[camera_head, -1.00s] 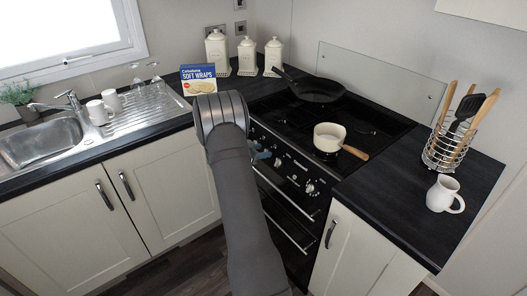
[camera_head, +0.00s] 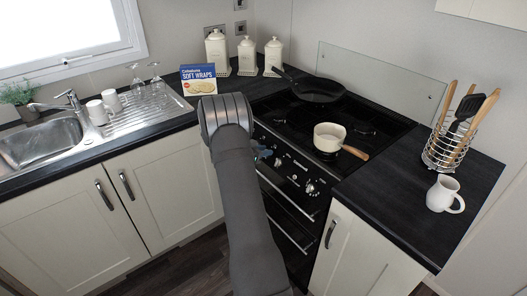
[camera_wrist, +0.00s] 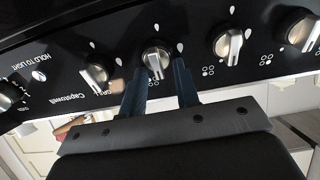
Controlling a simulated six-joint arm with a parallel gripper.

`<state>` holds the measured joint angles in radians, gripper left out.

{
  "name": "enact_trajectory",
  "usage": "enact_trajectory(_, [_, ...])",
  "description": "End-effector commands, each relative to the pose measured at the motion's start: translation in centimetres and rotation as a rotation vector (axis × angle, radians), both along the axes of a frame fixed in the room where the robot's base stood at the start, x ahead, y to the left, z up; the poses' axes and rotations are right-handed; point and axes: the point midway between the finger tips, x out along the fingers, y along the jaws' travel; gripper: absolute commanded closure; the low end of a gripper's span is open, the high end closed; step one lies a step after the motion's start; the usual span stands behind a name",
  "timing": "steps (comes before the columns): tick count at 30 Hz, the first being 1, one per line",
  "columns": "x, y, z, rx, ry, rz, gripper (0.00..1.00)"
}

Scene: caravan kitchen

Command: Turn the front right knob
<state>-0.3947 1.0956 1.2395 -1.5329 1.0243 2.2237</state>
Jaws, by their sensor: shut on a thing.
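The oven's black front panel (camera_wrist: 120,30) carries a row of silver knobs. My gripper (camera_wrist: 160,72) has its two dark blue fingers on either side of one silver knob (camera_wrist: 156,54), shut on it. A neighbouring knob (camera_wrist: 95,77) is to its left in the wrist view and another knob (camera_wrist: 229,43) to its right, both clear of the fingers. The burner symbols are too small to tell which knob is the front right one. In the head view, my gripper (camera_head: 268,154) is at the left part of the panel, and my arm hides some of the knobs.
A cream saucepan (camera_head: 328,136) and a black frying pan (camera_head: 316,90) stand on the hob. The saucepan's wooden handle (camera_head: 355,152) points toward the right front edge. A utensil rack (camera_head: 443,150) and a white jug (camera_head: 440,194) stand on the right counter.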

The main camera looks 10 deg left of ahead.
Motion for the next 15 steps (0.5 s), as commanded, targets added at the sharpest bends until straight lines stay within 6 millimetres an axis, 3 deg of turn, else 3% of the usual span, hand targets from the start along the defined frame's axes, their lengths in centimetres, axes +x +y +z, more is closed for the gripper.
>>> enact_trajectory(15, [0.34, 0.37, -0.05, -0.226, 0.224, 0.149, 0.94])
